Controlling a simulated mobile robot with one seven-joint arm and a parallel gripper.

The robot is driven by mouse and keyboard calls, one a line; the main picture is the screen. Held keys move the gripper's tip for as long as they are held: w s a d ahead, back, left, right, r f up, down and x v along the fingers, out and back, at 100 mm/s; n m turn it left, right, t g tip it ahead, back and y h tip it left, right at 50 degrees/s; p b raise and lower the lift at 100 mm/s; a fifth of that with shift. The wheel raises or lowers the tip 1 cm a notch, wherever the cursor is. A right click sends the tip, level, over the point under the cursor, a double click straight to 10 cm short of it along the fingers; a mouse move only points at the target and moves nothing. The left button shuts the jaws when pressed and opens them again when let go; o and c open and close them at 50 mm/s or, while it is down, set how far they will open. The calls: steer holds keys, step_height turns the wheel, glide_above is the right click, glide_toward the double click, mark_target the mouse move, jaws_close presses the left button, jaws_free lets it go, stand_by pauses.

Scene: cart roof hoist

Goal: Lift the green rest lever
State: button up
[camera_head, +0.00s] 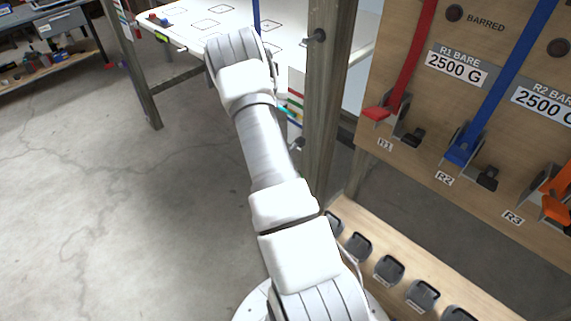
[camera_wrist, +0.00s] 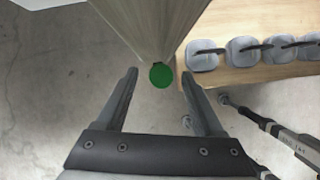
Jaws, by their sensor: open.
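In the wrist view a round green knob (camera_wrist: 161,76), which looks like the end of the green rest lever, shows at the edge of a wooden post (camera_wrist: 150,25). The rest of the lever is hidden behind it. My gripper (camera_wrist: 160,72) is open, with one finger to each side of the knob in the picture. I cannot tell how far the fingertips are from it, and no contact shows. In the head view my arm covers my gripper, and I cannot make out the green knob there.
The wooden post (camera_head: 322,95) stands right of my arm, carrying dark knobs. A plywood panel (camera_head: 420,145) with red, blue and orange straps is at right. A low shelf (camera_head: 375,228) below holds several grey weights (camera_head: 389,270). A white table (camera_head: 200,45) is behind; floor at left is clear.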

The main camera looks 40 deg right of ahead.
steer(key=p+v, duration=0.1)
steer(key=v, duration=1.3)
steer(key=shift+r, duration=0.2)
